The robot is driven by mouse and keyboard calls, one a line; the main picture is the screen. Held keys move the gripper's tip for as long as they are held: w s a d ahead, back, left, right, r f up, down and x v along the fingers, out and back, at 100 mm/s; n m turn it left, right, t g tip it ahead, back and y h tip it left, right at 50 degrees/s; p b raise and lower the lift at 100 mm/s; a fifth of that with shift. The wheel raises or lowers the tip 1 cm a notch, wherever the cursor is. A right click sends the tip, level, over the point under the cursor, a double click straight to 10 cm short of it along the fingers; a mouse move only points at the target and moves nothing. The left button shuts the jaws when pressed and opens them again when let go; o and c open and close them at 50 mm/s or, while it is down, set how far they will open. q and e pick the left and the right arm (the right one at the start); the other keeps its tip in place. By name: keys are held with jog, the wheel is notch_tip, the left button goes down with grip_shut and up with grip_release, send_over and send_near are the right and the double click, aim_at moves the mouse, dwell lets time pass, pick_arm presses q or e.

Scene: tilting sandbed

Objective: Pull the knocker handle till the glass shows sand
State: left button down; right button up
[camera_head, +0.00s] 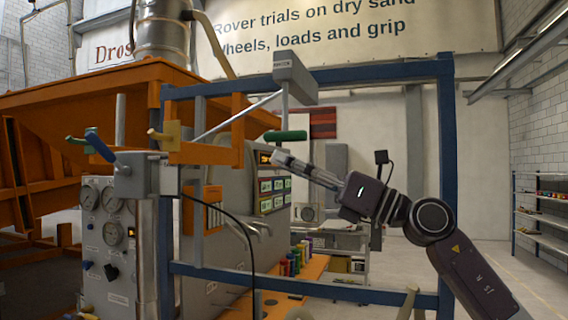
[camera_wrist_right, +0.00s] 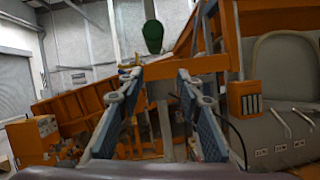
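The knocker handle is a green bar (camera_head: 285,136) hanging below a grey box (camera_head: 295,78) on the blue frame. In the right wrist view it shows as a green rounded grip (camera_wrist_right: 153,36), beyond and above the fingertips. My right gripper (camera_head: 281,158) is just below the green bar in the head view. Its two fingers stand apart in the wrist view (camera_wrist_right: 156,80), with nothing between them. It appears apart from the handle. I cannot make out the glass or any sand in it. My left gripper is not in view.
A blue frame (camera_head: 446,170) surrounds my right arm's reach. An orange sandbed (camera_head: 60,95) lies at the left. A gauge panel (camera_head: 108,235) with blue and green levers stands in front. Coloured canisters (camera_head: 291,263) stand on an orange bench. A black cable hangs in front.

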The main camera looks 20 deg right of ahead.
jog(key=v, duration=1)
jog(key=shift+d+f, duration=0.2)
jog(key=shift+d, duration=0.05)
jog(key=shift+s, duration=0.1)
